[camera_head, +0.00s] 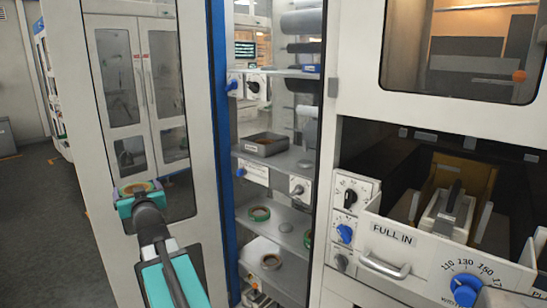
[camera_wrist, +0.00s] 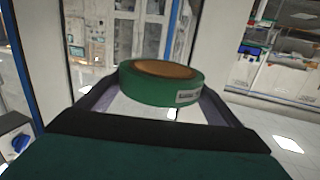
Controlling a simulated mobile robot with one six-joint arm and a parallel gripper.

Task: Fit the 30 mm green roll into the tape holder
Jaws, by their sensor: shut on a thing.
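My gripper (camera_head: 138,193) is at the left of the head view, raised in front of the tall white cabinet door. It is shut on a green roll (camera_wrist: 160,88) with a tan core, which lies flat between the fingers in the wrist view. The roll's tan core also shows in the head view (camera_head: 137,187). A small white label is on the roll's side. I cannot make out a tape holder with certainty in either view.
An open shelf unit with a blue edge (camera_head: 221,150) stands right of my gripper. A grey tray (camera_head: 264,144) sits above. A "FULL IN" drawer (camera_head: 393,236) juts out at right.

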